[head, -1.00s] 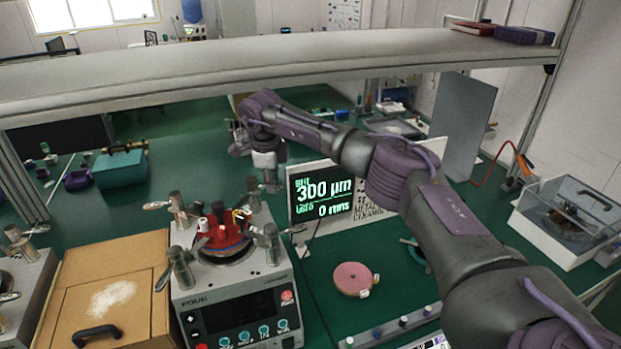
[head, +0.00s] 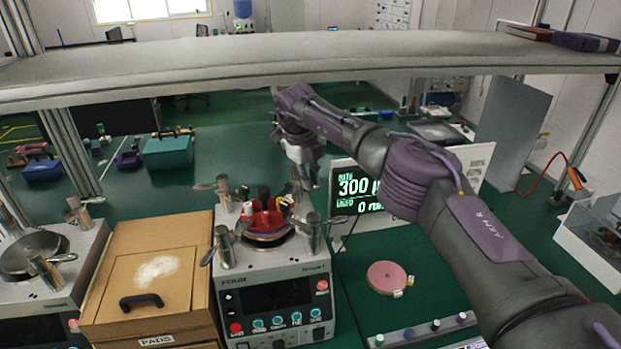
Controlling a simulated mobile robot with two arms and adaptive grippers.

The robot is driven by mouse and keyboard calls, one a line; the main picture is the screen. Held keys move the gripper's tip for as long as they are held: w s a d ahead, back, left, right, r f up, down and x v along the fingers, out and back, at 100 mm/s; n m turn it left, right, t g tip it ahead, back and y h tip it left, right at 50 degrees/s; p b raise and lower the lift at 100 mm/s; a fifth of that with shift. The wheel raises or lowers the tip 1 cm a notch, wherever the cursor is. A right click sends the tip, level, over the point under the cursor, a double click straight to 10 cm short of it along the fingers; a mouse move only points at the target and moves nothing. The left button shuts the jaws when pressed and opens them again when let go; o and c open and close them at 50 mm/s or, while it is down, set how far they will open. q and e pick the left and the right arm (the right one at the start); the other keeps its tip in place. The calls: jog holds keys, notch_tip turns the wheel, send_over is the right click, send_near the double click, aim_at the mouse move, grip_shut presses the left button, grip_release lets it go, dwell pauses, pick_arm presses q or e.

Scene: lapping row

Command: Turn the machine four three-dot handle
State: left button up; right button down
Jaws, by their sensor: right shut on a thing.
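The machine (head: 272,268) is a grey box with a dark front display, round teal buttons and a red-topped round fixture (head: 267,222). Metal posts with lever handles stand around the fixture, among them the front left handle (head: 222,246), the back left handle (head: 223,192) and the front right handle (head: 313,233). My right gripper (head: 302,180) points down at the back right handle (head: 298,196) and is shut on it, as far as I can tell. The gripper partly hides it. Dots on the handles are too small to make out. My left gripper is out of view.
A cardboard box (head: 190,235) stands left of the machine, then another machine (head: 45,290). A display panel (head: 350,190) stands behind my right arm. A pink disc (head: 387,277) lies on the green bench. A grey shelf (head: 300,62) spans overhead.

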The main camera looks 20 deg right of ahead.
dwell(0.3)
jog(key=c, duration=1.1)
grip_release()
jog(key=shift+r, duration=0.1)
jog(key=r, duration=0.4)
jog(key=a+r, duration=0.1)
jog(key=r, duration=0.2)
jog(key=a+r, duration=0.1)
jog(key=r, duration=0.3)
jog(key=shift+s+a+r, duration=0.15)
jog(key=shift+s+r, duration=0.15)
jog(key=shift+s, duration=0.05)
